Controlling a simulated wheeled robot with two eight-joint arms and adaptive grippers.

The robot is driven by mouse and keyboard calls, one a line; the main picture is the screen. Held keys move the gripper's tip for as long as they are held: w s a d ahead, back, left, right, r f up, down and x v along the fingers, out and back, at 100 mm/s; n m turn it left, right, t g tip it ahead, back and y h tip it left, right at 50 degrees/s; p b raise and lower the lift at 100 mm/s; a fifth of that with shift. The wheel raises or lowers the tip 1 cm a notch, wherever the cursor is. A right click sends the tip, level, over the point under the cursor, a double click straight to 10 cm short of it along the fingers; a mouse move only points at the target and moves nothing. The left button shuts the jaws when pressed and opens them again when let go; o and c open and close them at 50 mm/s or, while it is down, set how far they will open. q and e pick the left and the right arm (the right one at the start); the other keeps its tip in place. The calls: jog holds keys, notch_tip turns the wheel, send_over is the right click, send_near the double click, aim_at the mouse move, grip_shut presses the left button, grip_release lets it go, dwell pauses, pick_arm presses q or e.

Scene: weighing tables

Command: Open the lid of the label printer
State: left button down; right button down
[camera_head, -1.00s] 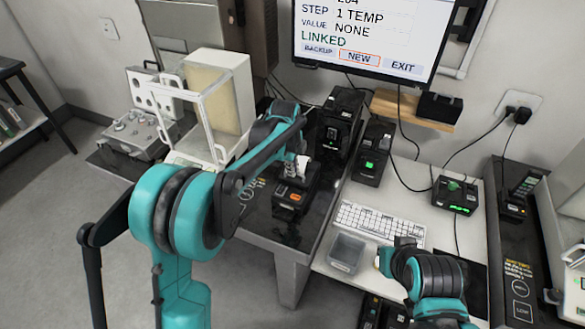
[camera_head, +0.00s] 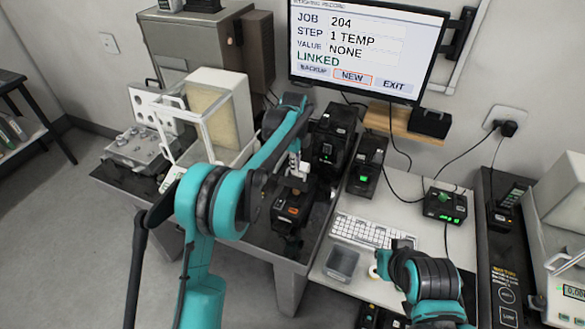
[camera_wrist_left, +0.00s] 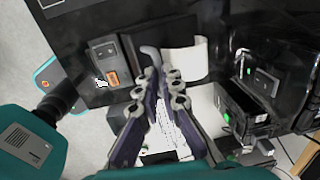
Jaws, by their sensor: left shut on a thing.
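The label printer (camera_head: 291,213), a black box with an orange button, stands on the dark table left of the keyboard. My left gripper (camera_head: 296,172) is over its rear part, pointing down. In the left wrist view the gripper (camera_wrist_left: 162,84) is shut on part of the printer's lid, beside a grey hooked piece (camera_wrist_left: 150,53). The printer's orange button (camera_wrist_left: 112,78) shows left of the fingers, and a white paper surface (camera_wrist_left: 187,60) shows to the right. The lid's exact tilt and the contact are hard to make out.
A black device (camera_head: 331,142) stands close behind the printer, with a smaller green-lit one (camera_head: 365,172) beside it. A glass-sided balance (camera_head: 222,118) is to the left. A keyboard (camera_head: 366,231) and a clear grey bin (camera_head: 342,263) are to the right.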

aim_at(299, 174)
pick_arm(q)
jog(key=shift+w+d+r+p, duration=0.1)
jog(key=shift+w+d+p, duration=0.15)
jog(key=shift+w, duration=0.25)
jog(key=shift+w+d+r+p, duration=0.15)
jog(key=shift+w+p, duration=0.15)
jog(key=shift+w, duration=0.15)
jog(key=shift+f, duration=0.1)
jog(key=c, duration=1.7)
grip_release()
jog(key=shift+d, duration=0.1)
jog(key=shift+o, duration=0.3)
jog(key=shift+w+f, duration=0.35)
jog(key=shift+w, duration=0.2)
jog(key=shift+s+r, duration=0.35)
jog(key=shift+r, duration=0.1)
notch_tip(299, 174, up, 12)
jog(key=shift+s+f, duration=0.2)
jog(key=shift+s, duration=0.1)
